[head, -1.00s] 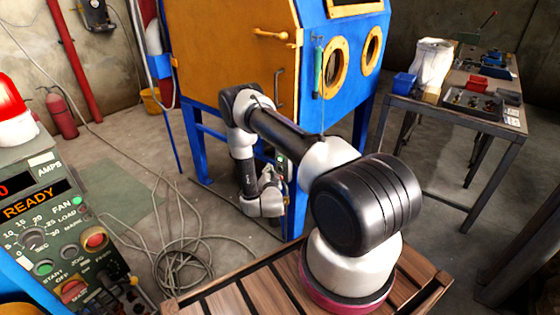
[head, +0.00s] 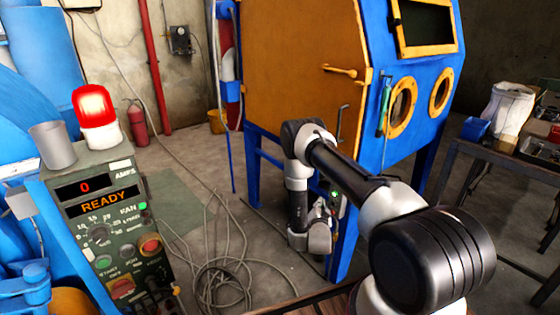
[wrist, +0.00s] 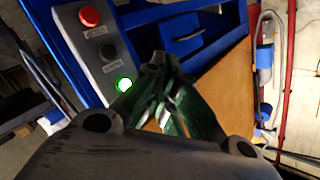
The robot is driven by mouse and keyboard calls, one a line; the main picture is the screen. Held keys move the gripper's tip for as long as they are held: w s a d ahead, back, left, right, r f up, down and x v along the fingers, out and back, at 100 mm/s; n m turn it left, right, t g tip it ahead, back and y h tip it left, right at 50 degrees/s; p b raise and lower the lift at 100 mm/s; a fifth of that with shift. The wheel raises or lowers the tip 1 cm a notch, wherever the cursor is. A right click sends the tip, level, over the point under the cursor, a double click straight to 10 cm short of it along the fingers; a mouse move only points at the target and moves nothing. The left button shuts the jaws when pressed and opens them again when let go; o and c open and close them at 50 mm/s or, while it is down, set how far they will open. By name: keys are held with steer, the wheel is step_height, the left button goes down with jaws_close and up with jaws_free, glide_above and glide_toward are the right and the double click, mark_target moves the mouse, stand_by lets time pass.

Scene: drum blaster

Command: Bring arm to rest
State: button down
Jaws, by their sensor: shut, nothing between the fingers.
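My arm reaches forward in the head view and folds down in front of the blast cabinet (head: 290,60), which has an orange door and blue frame. In the wrist view, my gripper (wrist: 160,75) is shut and empty, its dark green fingers together. In the head view I cannot make out the fingers near the wrist. A grey button box (wrist: 102,45) with a red, a black and a lit green button is just beyond the fingers in the wrist view. I cannot tell whether they touch it.
A control panel (head: 112,215) reading READY stands at left, with a lit red beacon (head: 96,108) and a grey cup (head: 53,145). Loose cables (head: 222,275) lie on the floor. A workbench (head: 500,165) with a white bag stands at right.

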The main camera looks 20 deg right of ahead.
steer(key=s+a+f+n+g+y, duration=0.25)
steer(key=s+f+g, duration=0.4)
steer(key=f, duration=0.55)
steer(key=s+a+n+g+y, duration=0.3)
steer(key=s+g, duration=0.1)
steer(key=s, duration=0.1)
steer(key=s+a+r+n+g+y, duration=0.1)
steer(key=s+a+r+n+g, duration=0.15)
steer(key=r, duration=0.65)
steer(key=s+a+r+n+g, duration=0.1)
steer(key=s+r, duration=0.3)
steer(key=r, duration=0.6)
steer(key=s+a+r+n+g+y, duration=0.1)
steer(key=s+r+g, duration=0.15)
steer(key=r, duration=0.65)
steer(key=s+r+t, duration=0.2)
steer(key=s+r, duration=0.4)
steer(key=r, duration=0.4)
steer(key=s+d+r+n+t, duration=0.1)
steer(key=s+r+t, duration=0.1)
steer(key=s+r, duration=0.4)
steer(key=s+d+r+n+t, duration=0.1)
steer(key=s+r, duration=0.6)
steer(key=r, duration=0.9)
steer(key=shift+r+t, duration=0.15)
steer(key=shift+t, duration=0.4)
